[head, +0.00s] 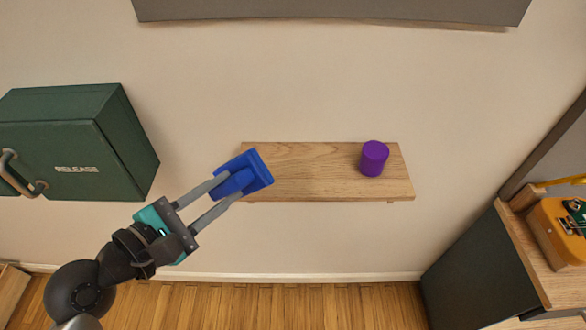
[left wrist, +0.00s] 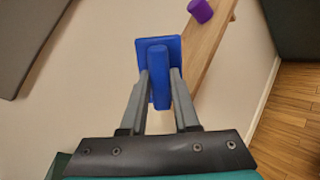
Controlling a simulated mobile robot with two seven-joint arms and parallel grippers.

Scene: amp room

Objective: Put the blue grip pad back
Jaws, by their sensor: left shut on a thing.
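The blue grip pad (head: 258,167) is a flat blue plate with a raised bar on its back. My left gripper (head: 229,185) is shut on that bar and holds the pad tilted, in front of the left end of the wooden shelf (head: 310,170). In the left wrist view the pad (left wrist: 173,45) shows between the two grey fingers (left wrist: 158,85), its plate beyond the bar. I cannot tell whether the pad touches the shelf. My right gripper is not in view.
A purple cylinder (head: 374,158) stands on the right part of the shelf; the shelf's middle is clear. A green box (head: 70,150) marked RELEASE with a handle is on the wall at left. A dark cabinet (head: 480,265) stands at right, bearing a yellow-orange object (head: 558,232).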

